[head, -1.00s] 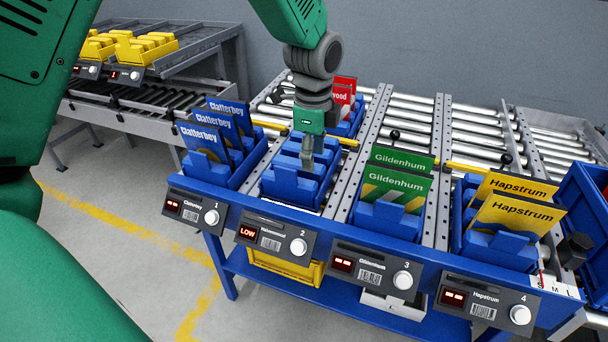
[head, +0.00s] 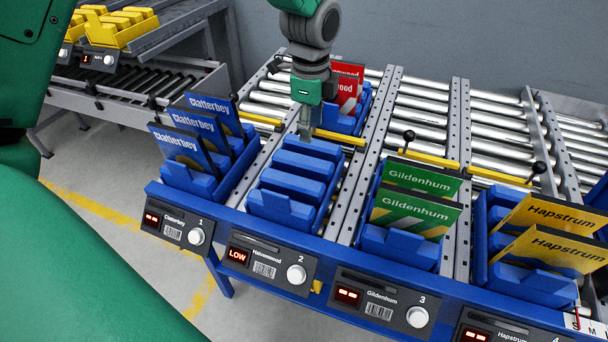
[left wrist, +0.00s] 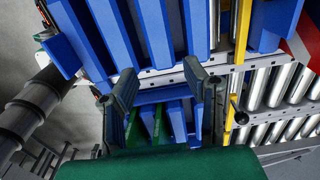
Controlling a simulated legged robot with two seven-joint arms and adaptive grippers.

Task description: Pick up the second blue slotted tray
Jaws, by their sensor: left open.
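In the head view, a blue slotted tray (head: 283,205) with several empty slots sits at the front of lane 2, above a label reading LOW. Behind a yellow bar in that lane stands another blue tray (head: 341,121) holding red packs (head: 345,87). My left gripper (head: 305,134) points down over the rear end of the front tray. In the left wrist view its two fingers (left wrist: 162,78) are apart with nothing held between them. Blue tray ridges (left wrist: 153,30) show beyond the fingertips. I cannot tell whether the fingers touch the tray. My right gripper is not in view.
Neighbouring lanes hold trays of blue Clatterbey packs (head: 190,140), green Gildenhum packs (head: 415,208) and yellow Hapstrum packs (head: 550,235). Metal rails separate the lanes. Black-knobbed levers (head: 408,137) rise behind lanes 3 and 4. Yellow trays (head: 120,27) sit on another rack at left.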

